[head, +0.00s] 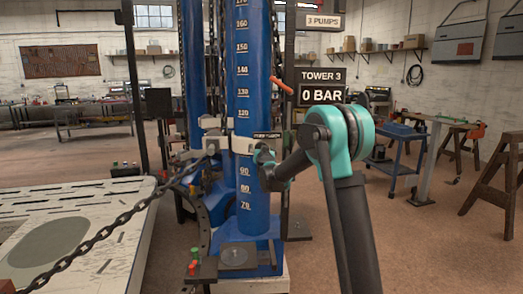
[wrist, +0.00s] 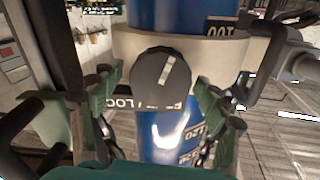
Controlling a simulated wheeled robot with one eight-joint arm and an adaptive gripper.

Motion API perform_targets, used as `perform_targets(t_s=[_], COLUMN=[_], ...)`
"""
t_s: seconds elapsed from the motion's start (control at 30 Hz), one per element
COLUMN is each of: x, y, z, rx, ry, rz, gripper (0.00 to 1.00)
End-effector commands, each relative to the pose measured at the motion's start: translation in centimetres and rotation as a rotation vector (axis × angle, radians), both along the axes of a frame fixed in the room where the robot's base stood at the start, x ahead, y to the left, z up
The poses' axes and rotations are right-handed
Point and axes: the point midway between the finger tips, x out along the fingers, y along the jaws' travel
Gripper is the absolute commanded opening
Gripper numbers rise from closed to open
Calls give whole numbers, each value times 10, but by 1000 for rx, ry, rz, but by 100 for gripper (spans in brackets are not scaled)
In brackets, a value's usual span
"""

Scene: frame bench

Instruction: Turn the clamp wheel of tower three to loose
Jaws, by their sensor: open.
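Tower three is a blue column (head: 246,100) with a white number scale, beside a sign reading TOWER 3. A pale clamp collar (head: 241,145) wraps around it. In the wrist view the dark round clamp wheel (wrist: 162,80) sits on the front of the collar (wrist: 125,45). Its light pointer mark points up and slightly right. Lettering below the wheel is partly covered; "LOO" can be read. My gripper (wrist: 158,90) is open, with one green finger on each side of the wheel and gaps between. In the head view my gripper (head: 264,160) is at the collar and hides the wheel.
A sign (head: 321,94) reads 0 BAR. A red-handled lever (head: 282,84) sticks out above my gripper. A chain (head: 110,228) runs across the left to the tower, over a pale slotted bench (head: 60,225). Floor to the right (head: 420,255) is clear near a wooden trestle (head: 492,185).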

Motion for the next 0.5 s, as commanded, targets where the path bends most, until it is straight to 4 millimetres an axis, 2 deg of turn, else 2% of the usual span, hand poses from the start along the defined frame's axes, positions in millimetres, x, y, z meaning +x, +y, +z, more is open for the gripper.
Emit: perform_targets(t_s=[0.17,0.5], x=[-19,-87], y=[-2,-9], z=[0,0], rx=[0,0], ry=[0,0], rz=[1,1], gripper=[75,75])
